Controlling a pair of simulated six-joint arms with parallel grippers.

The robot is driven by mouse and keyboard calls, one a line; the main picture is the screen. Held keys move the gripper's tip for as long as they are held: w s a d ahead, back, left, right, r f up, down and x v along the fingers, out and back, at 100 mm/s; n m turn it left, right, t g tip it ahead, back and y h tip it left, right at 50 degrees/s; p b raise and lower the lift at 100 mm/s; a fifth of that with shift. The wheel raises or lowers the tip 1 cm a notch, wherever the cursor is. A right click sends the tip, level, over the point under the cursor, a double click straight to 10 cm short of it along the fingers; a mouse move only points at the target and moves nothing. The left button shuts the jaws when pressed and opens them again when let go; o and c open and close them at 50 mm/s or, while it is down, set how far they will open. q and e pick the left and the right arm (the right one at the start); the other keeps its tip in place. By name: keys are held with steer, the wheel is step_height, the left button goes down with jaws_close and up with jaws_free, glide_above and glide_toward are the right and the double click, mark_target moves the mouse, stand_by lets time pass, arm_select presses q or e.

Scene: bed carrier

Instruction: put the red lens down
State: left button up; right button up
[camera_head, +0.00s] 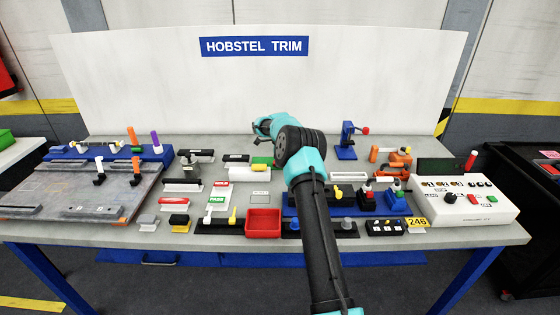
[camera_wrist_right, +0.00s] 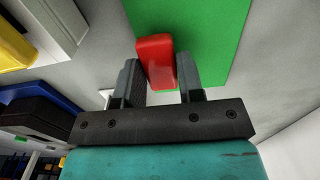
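The red lens (camera_wrist_right: 156,62), a small rounded red block, sits between the two fingers of my right gripper (camera_wrist_right: 158,72) in the right wrist view. The fingers lie close against its sides, and the gripper appears shut on it. A flat green surface (camera_wrist_right: 205,30) lies behind the lens; I cannot tell whether the lens touches it. In the head view my right arm reaches over the middle of the table, and its wrist (camera_head: 264,126) is above a green pad (camera_head: 262,160). The lens cannot be made out there. My left gripper is not in view.
A red tray (camera_head: 263,222) and PASS label block (camera_head: 217,199) stand in front. A white control box (camera_head: 465,208) is at right, a blue stand (camera_head: 346,142) behind, and a grey board (camera_head: 75,190) at left. The table's back strip is mostly clear.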

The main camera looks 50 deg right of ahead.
steer(key=o, duration=0.4)
step_height(320, 180, up, 12)
steer(key=shift+r, duration=0.15)
stand_by(0.5)
stand_by(0.5)
